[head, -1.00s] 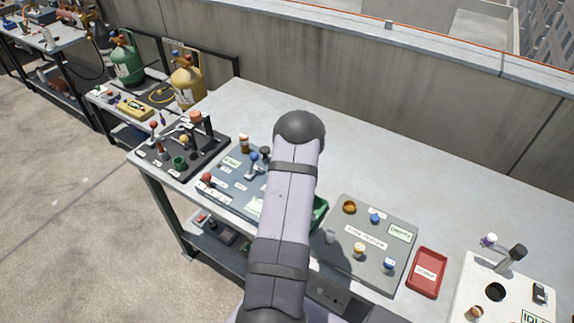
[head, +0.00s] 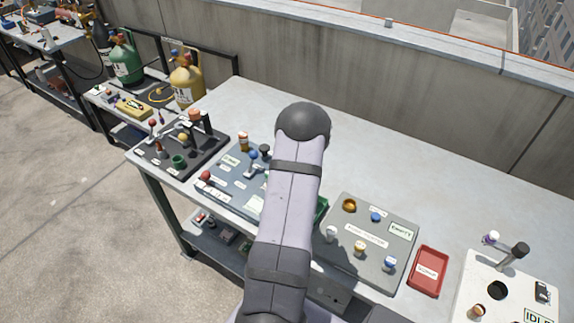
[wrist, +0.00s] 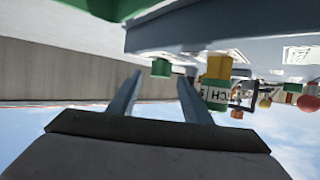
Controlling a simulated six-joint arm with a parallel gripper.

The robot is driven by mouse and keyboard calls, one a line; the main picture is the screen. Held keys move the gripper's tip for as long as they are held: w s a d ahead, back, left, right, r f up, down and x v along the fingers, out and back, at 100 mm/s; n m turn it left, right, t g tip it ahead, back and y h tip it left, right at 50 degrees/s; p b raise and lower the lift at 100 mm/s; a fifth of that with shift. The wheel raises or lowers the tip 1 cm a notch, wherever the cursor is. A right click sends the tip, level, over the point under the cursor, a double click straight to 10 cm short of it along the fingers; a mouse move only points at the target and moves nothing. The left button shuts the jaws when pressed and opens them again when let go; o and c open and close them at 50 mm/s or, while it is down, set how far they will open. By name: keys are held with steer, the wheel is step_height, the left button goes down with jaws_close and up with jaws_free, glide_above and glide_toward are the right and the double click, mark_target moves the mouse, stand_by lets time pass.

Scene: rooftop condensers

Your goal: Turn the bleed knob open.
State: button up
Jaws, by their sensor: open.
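My gripper (wrist: 160,84) is open in the wrist view, its two fingers apart with nothing held between them. A small green knob (wrist: 160,67) shows beyond the fingertips, between them and apart from them. A yellow and green cylinder (wrist: 216,84) with partly readable lettering is just right of the right finger. The wrist view looks upside down, with sky at the bottom. In the head view my arm hides the gripper and part of the blue-grey panel (head: 222,183), which carries several knobs, including a red one (head: 206,175). I cannot tell which is the bleed knob.
A grey plate (head: 345,272) with several knobs and labels lies right of my arm. A red tray (head: 428,270) and a white panel (head: 475,285) are farther right. A black rack (head: 165,172) stands at left. The back of the bench (head: 410,165) is clear.

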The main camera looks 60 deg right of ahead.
steer(key=shift+b+v, duration=0.45)
steer(key=shift+v, duration=1.4)
